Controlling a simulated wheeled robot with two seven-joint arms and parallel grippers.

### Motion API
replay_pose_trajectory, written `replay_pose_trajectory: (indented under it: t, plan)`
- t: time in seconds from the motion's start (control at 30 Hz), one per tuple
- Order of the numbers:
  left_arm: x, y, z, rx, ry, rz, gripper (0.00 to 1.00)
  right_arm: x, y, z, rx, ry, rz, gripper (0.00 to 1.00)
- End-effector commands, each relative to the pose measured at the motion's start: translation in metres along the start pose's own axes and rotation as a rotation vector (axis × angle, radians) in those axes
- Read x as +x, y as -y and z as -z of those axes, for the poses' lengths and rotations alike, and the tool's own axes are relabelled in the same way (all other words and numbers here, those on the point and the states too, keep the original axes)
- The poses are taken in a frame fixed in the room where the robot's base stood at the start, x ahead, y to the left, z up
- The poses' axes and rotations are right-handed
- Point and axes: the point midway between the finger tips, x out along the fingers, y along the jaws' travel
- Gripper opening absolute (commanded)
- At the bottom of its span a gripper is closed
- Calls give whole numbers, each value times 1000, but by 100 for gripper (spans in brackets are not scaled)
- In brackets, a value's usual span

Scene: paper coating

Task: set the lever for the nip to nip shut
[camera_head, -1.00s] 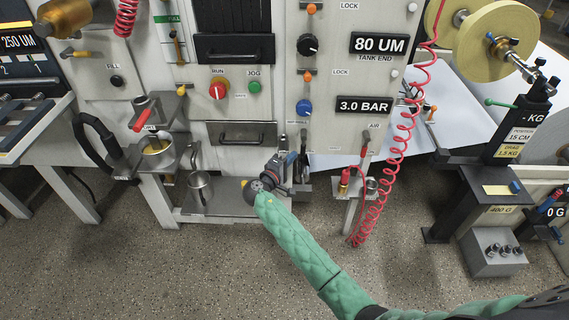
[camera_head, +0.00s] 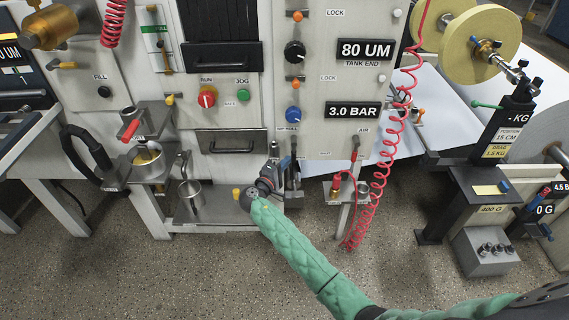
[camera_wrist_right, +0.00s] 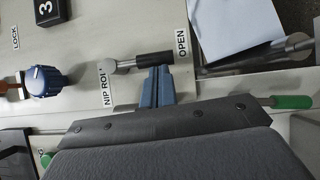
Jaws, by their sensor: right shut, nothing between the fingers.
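The nip lever shows in the right wrist view, with a metal arm and a black handle (camera_wrist_right: 154,59). It lies between the NIP ROLL label (camera_wrist_right: 106,82) and the OPEN label (camera_wrist_right: 182,42), its handle end at OPEN. My right gripper's blue fingers (camera_wrist_right: 155,72) are shut and empty, right beside the handle. Whether they touch it I cannot tell. In the head view my right gripper (camera_head: 287,160) is low on the panel under the blue knob (camera_head: 292,114), and mostly hides the lever. My left gripper is not in view.
A red coiled air hose (camera_head: 385,160) hangs to the right. The red RUN knob (camera_head: 207,97) and a drawer handle (camera_head: 231,141) are up and left of my gripper. Floor in front is clear.

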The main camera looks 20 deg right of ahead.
Motion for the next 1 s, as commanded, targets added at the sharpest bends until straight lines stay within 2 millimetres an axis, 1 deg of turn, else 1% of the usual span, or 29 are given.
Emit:
replay_pose_trajectory:
  t: [0.2,0.47,0.57,0.6,0.7,1.0]
  plan:
    - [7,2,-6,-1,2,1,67,2,2,-2,-29,1,-19,0]
    - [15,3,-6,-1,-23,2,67,6,5,-8,-101,2,-68,0]
    - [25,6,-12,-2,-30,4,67,8,7,-12,-154,2,-103,0]
    - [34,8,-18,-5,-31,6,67,10,8,-14,-179,3,-121,0]
    - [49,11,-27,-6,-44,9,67,14,10,-19,-254,3,-171,0]
    - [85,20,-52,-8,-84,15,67,24,11,-36,-492,1,-330,0]
